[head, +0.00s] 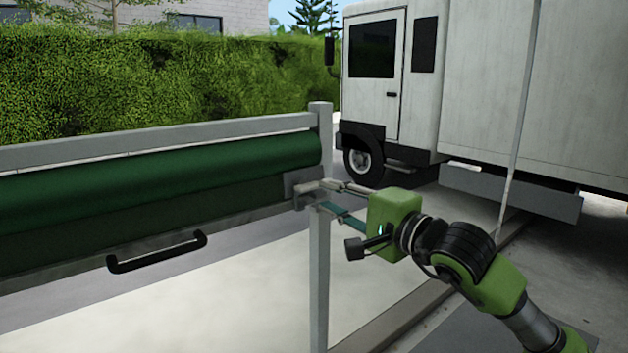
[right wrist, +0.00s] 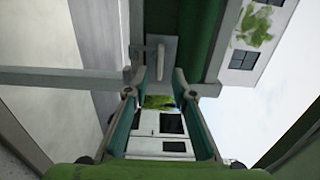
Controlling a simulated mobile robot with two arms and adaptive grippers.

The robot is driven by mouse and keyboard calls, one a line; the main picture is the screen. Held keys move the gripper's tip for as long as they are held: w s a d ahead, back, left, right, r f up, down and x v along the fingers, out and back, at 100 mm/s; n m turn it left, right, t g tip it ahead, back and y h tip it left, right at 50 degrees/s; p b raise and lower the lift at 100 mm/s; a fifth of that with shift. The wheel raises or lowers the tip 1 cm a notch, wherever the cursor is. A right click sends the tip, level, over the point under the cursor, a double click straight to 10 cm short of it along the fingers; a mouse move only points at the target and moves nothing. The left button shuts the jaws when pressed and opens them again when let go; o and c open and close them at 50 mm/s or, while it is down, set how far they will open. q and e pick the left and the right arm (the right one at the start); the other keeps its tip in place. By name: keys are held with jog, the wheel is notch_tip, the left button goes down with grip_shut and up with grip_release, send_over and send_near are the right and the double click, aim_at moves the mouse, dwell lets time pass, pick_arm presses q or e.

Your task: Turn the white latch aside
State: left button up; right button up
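The white latch (head: 304,187) sits on a grey plate at the right end of the green-covered gate, beside the grey post. In the right wrist view the latch (right wrist: 159,53) shows as a small pale bar on its plate, just beyond the fingertips. My right gripper (head: 317,196) reaches in from the right with its fingertips at the latch, partly hiding it. In the right wrist view the fingers (right wrist: 158,79) stand apart with a gap between them and nothing clearly held. Whether a finger touches the latch I cannot tell. My left gripper is not in view.
The grey post (head: 319,270) stands right by my right gripper. The gate has a rolled green cover (head: 150,175) and a black handle (head: 157,252). A white truck (head: 480,90) stands behind at the right. A thin pole or cable (head: 519,130) rises behind my arm.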

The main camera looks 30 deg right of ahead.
aim_at(313, 189)
jog(key=w+p, duration=0.1)
jog(key=w, duration=0.1)
jog(key=w+p, duration=0.1)
jog(key=w, duration=0.1)
jog(key=shift+w+a+r, duration=0.1)
jog(key=shift+w+r, duration=0.1)
jog(key=shift+w+a+f+p, duration=0.1)
jog(key=shift+w+f+p, duration=0.05)
jog(key=shift+w+p, duration=0.4)
jog(key=shift+w, duration=0.1)
grip_shut()
